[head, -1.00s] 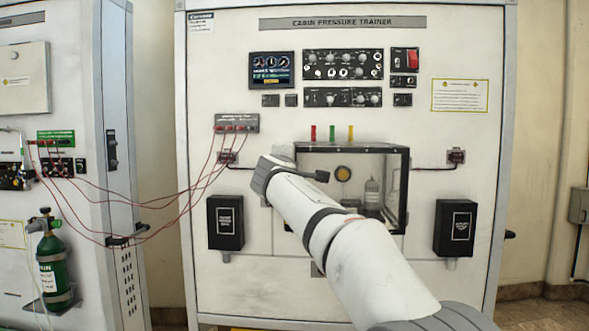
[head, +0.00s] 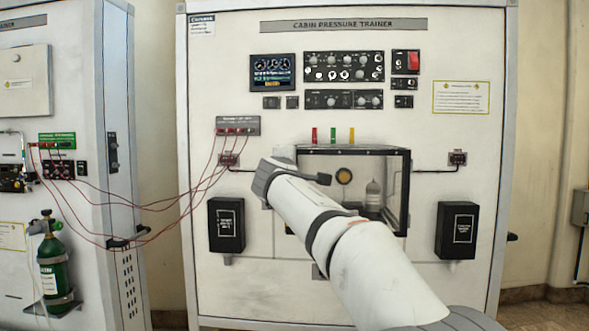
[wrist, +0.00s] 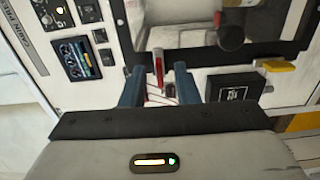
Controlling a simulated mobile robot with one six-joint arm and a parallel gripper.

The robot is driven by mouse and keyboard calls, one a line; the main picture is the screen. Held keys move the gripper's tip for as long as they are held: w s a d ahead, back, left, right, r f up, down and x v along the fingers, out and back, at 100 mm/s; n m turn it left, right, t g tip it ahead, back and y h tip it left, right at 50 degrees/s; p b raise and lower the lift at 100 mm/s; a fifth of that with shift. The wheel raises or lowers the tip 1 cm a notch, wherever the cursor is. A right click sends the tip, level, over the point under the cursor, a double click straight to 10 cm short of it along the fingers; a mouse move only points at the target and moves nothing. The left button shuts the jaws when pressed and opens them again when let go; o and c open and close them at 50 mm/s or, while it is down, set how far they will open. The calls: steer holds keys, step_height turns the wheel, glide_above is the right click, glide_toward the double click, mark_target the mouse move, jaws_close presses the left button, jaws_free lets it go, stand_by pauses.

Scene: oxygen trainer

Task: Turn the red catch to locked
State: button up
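The red catch (wrist: 158,66) shows in the wrist view as a narrow red piece at the chamber's edge. It lies between the two blue-grey fingers of my gripper (wrist: 159,84), pointing toward the top of the picture. The fingers stand apart, with a gap visible on each side of the red piece; I see no clear contact. In the head view, my arm's wrist covers the left side of the clear-fronted chamber (head: 404,190), hiding the catch and my fingers.
A black box (wrist: 235,87) and a yellow piece (wrist: 278,65) lie to the right. Red cables (head: 205,180) hang left of my arm. A black box (head: 457,230) is on the panel's right.

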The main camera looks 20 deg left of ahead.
steer(key=b+v, duration=0.2)
steer(key=v, duration=0.5)
steer(key=shift+d, duration=0.15)
steer(key=s+d+f+m+g+h+p, duration=0.1)
steer(key=d+f+m+g+h+p, duration=0.3)
steer(key=d, duration=0.9)
steer(key=s+d+f+m+g+h+p, duration=0.15)
steer(key=d+f+m+p, duration=0.3)
steer(key=d, duration=0.75)
steer(key=s+d+f+m+g+p, duration=0.7)
steer(key=s+d+f, duration=0.5)
steer(key=s+d, duration=0.4)
steer(key=s+f+m+g+y, duration=0.1)
steer(key=s+f+m, duration=0.4)
steer(key=s, duration=0.6)
steer(key=shift+s+f+g+p, duration=0.4)
steer(key=shift+f+g, duration=0.1)
steer(key=shift+g, duration=0.25)
steer(key=shift+y, duration=0.25)
